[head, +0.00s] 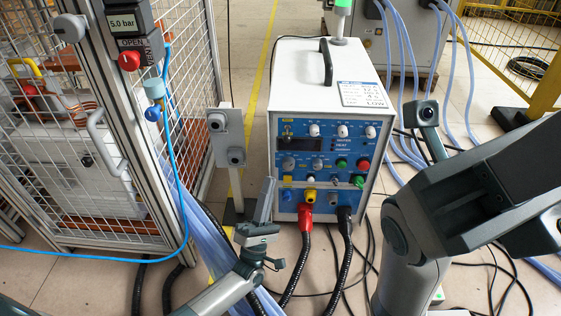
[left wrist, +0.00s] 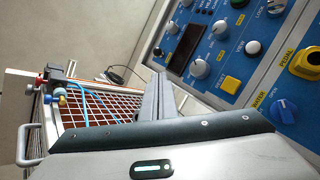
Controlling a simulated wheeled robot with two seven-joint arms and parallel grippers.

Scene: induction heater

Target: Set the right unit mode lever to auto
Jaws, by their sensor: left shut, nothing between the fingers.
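A white induction unit with a blue control panel (head: 325,131) stands in the middle of the head view. The panel carries several knobs, buttons and a small lever-like switch (head: 357,181). I cannot read which control is the mode lever. The same panel (left wrist: 213,72) shows tilted at the upper right of the left wrist view, with a dark display, round knobs and a blue knob (left wrist: 285,110). My left gripper (head: 266,190) is shut and empty, in front of the panel's lower left and apart from it. Its fingers (left wrist: 158,92) also show in the left wrist view. My right gripper is not visible.
A mesh cage (head: 185,90) with a blue hose fills the left. A grey button box (head: 226,137) on a post stands left of the unit. Red (head: 305,217) and black plugs with cables hang below the panel. My right arm covers the lower right.

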